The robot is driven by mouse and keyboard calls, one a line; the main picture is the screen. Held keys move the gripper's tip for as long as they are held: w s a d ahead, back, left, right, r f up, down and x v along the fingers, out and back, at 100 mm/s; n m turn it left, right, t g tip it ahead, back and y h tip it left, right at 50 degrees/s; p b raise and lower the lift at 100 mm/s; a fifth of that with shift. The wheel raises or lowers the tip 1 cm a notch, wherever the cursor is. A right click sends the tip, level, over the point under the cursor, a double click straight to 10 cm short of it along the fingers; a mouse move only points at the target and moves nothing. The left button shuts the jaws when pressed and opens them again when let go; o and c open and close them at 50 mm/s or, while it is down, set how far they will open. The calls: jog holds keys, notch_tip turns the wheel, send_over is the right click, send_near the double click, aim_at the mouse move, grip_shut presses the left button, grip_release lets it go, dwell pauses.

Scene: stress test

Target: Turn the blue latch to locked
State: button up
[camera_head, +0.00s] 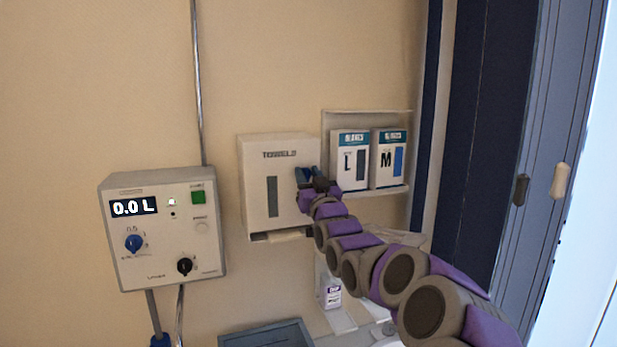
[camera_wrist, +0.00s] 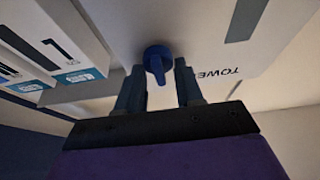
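The blue latch (camera_wrist: 157,58) is a round knob with a short tab, on the front of the white towel dispenser (camera_head: 254,190). In the wrist view, where the dispenser's lettering appears upside down, the tab points down toward my gripper (camera_wrist: 159,76). My gripper is open, with one finger on each side of the tab and gaps visible between. In the head view my gripper (camera_head: 309,177) is at the dispenser's right front edge and hides the latch there, so I cannot make it out. No lock marking is readable.
A shelf (camera_head: 377,194) right of the dispenser holds two glove boxes, L (camera_head: 349,160) and M (camera_head: 388,158). A control panel (camera_head: 165,230) with knobs hangs at left. A bottle (camera_head: 329,288) stands below. Dark and blue door panels (camera_head: 548,150) rise at right.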

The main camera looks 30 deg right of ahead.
jog(key=c, duration=0.4)
jog(key=shift+c, duration=0.2)
